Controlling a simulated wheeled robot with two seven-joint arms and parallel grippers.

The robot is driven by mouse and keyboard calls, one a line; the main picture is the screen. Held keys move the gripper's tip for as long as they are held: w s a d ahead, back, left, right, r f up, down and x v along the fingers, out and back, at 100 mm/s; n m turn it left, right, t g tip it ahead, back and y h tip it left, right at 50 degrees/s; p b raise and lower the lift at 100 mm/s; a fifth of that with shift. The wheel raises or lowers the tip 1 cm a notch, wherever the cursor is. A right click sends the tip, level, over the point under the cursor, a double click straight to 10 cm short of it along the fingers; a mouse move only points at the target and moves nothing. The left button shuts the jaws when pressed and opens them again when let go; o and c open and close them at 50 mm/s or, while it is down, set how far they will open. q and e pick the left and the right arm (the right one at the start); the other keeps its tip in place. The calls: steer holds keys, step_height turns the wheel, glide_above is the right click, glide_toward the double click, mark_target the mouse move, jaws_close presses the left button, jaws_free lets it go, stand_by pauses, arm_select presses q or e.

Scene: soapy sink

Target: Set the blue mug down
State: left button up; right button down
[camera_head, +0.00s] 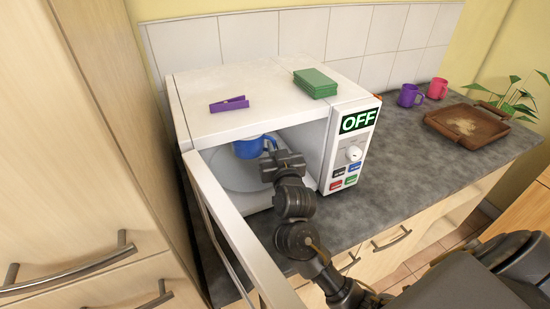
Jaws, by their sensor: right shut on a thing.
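The blue mug (249,148) is inside the open microwave (200,119), over the pale round plate (232,174). It looks upright, and I cannot tell whether its base touches the plate. My right gripper (272,150) reaches in through the front opening and is shut on the blue mug at its right side. The gripper hides part of the mug's right side and the fingertips are hard to see. The microwave door (236,226) stands open toward the front left. My left gripper is not in view.
A purple clip (229,104) and a green sponge stack (315,83) lie on top of the microwave. A purple mug (409,95), a pink mug (437,88) and a brown tray (472,125) are on the right of the counter (420,155). A tall cabinet stands left.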

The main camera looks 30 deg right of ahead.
step_height(320, 180, down, 3)
steer(key=shift+f, duration=0.1)
steer(key=shift+w+f+p, duration=0.1)
steer(key=shift+w+p, duration=0.05)
steer(key=shift+p, duration=0.2)
steer(key=shift+w+f, duration=0.1)
steer(key=shift+f, duration=0.1)
steer(key=shift+f, duration=0.6)
steer(key=c, duration=1.5)
jaws_free()
steer(key=shift+f, duration=0.15)
